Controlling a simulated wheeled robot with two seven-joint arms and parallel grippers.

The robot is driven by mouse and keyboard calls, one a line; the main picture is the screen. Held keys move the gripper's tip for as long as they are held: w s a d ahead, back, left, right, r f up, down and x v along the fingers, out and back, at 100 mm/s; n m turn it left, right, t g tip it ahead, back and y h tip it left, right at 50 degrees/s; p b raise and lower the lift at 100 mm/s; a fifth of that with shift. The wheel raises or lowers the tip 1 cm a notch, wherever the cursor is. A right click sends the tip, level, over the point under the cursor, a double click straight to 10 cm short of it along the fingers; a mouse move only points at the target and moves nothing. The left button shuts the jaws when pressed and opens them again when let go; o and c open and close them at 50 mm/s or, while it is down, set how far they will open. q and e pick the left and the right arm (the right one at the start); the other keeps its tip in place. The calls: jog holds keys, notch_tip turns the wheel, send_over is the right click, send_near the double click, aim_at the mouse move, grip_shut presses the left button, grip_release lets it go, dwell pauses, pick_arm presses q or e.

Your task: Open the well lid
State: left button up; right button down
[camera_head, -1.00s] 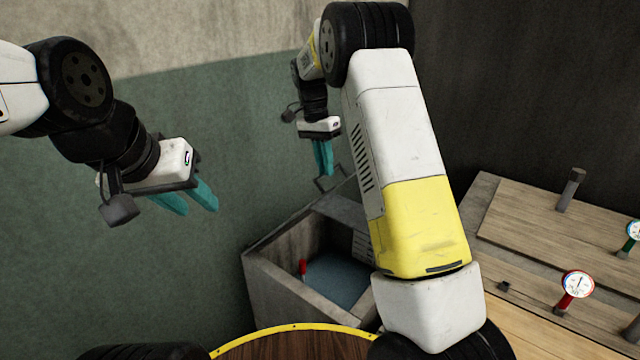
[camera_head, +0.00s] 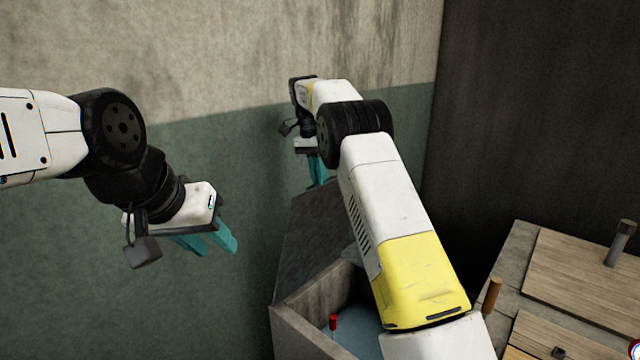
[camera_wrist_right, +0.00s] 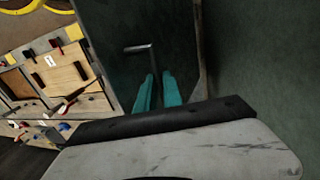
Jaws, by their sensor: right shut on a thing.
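The well (camera_head: 300,325) is a grey concrete box at the bottom centre of the head view. Its dark grey lid (camera_head: 308,240) is raised and tilted up at the back, against or close to the green wall. My right gripper (camera_head: 317,180) is at the lid's upper edge, partly hidden by my arm. In the right wrist view its teal fingers (camera_wrist_right: 158,92) are shut on the bent metal handle (camera_wrist_right: 151,58) of the lid; the grip itself is partly hidden. My left gripper (camera_head: 208,246) is open and empty, left of the well.
A red-topped valve or knob (camera_head: 333,322) stands inside the well by a bluish surface. Wooden panels (camera_head: 590,275) with a post and a brown handle (camera_head: 491,295) lie to the right. Walls close the back and right. The space by my left gripper is clear.

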aim_at(318, 189)
jog(key=shift+s+a+f, duration=0.1)
jog(key=shift+a+f, duration=0.15)
jog(key=c, duration=1.5)
grip_release()
jog(key=shift+d+r, duration=0.1)
jog(key=shift+r, duration=0.1)
jog(key=shift+r, duration=1.7)
jog(key=s, duration=0.5)
jog(key=s+r, duration=0.1)
jog(key=s, duration=0.4)
jog(key=s+a, duration=0.1)
jog(key=s, duration=0.5)
jog(key=shift+r, duration=0.2)
jog(key=shift+w, duration=0.1)
